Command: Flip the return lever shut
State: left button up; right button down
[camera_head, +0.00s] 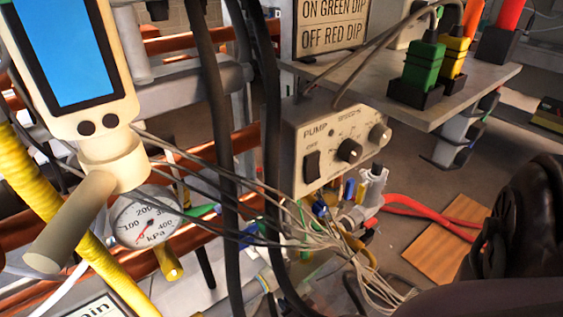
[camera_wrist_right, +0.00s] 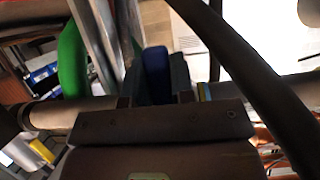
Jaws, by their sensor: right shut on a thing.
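In the right wrist view, my right gripper (camera_wrist_right: 154,82) is shut on a flat blue piece (camera_wrist_right: 155,72), which stands upright between the two dark fingers. It looks like a lever handle, but its base is hidden by the gripper. In the head view, small blue, yellow and white fittings (camera_head: 361,190) cluster beside the pump box; I cannot tell which is the return lever. A dark part of my right arm (camera_head: 520,225) fills the lower right there, and its fingertips do not show. My left gripper is not in view.
The pump control box (camera_head: 335,145) hangs mid-view, with loose grey wires (camera_head: 320,235) below it. A pressure gauge (camera_head: 146,217), a yellow hose (camera_head: 60,205) and black cables crowd the left. A shelf (camera_head: 455,95) holds green and yellow plugs. In the wrist view, a green pipe (camera_wrist_right: 71,60) runs left.

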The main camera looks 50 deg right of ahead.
jog(key=shift+w, duration=0.1)
jog(key=c, duration=1)
grip_release()
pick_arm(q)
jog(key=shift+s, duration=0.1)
pick_arm(e)
jog(key=shift+o, duration=0.2)
